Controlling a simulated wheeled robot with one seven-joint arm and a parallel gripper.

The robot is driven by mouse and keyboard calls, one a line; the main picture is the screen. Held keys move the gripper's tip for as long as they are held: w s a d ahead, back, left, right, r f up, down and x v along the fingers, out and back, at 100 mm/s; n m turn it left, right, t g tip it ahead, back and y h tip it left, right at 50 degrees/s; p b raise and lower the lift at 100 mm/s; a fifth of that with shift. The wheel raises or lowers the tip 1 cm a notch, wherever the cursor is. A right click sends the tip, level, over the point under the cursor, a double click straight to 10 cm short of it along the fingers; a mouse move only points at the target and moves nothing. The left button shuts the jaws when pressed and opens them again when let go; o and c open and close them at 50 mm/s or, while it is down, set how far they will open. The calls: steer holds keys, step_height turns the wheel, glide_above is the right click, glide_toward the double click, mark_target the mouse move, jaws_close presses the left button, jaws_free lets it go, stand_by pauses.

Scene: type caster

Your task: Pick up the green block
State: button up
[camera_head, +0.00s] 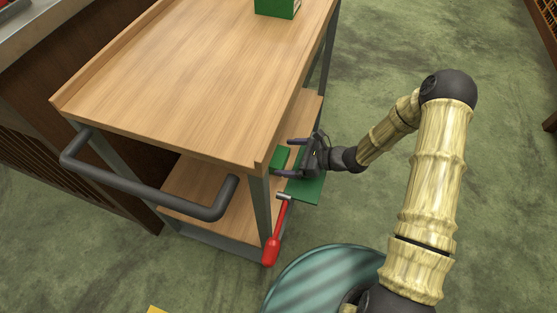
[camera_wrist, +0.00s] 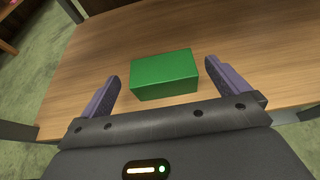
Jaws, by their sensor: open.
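The green block (camera_head: 279,157) lies on the lower wooden shelf of the cart, partly hidden by the cart's corner post and my gripper in the head view. In the wrist view the whole green block (camera_wrist: 164,75) shows as a plain rectangular box, slightly turned. My gripper (camera_head: 292,158) reaches in from the right, low beside the shelf, below the cart's top. Its two fingers are spread and empty. In the wrist view the block sits ahead, between the lines of the fingers, with a gap on both sides. Whether the fingertips overlap the block's near end is hard to tell.
The wooden cart top (camera_head: 200,75) overhangs the lower shelf. A green box (camera_head: 277,7) stands at its far end. A grey handle (camera_head: 150,195) juts from the near end. A red-handled tool (camera_head: 272,248) hangs by the post. A flat green panel (camera_head: 307,190) lies below my gripper. Open floor lies right.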

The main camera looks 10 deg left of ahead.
mark_target(276, 156)
steer(key=shift+a+f, duration=0.1)
steer(key=b+x, duration=0.3)
steer(key=x, duration=0.1)
steer(key=shift+w+a+f, duration=0.1)
steer(key=shift+a+f, duration=0.05)
steer(key=shift+a, duration=0.25)
steer(key=shift+w, duration=0.15)
steer(key=shift+a, duration=0.15)
steer(key=shift+c, duration=0.2)
steer(key=c, duration=0.9)
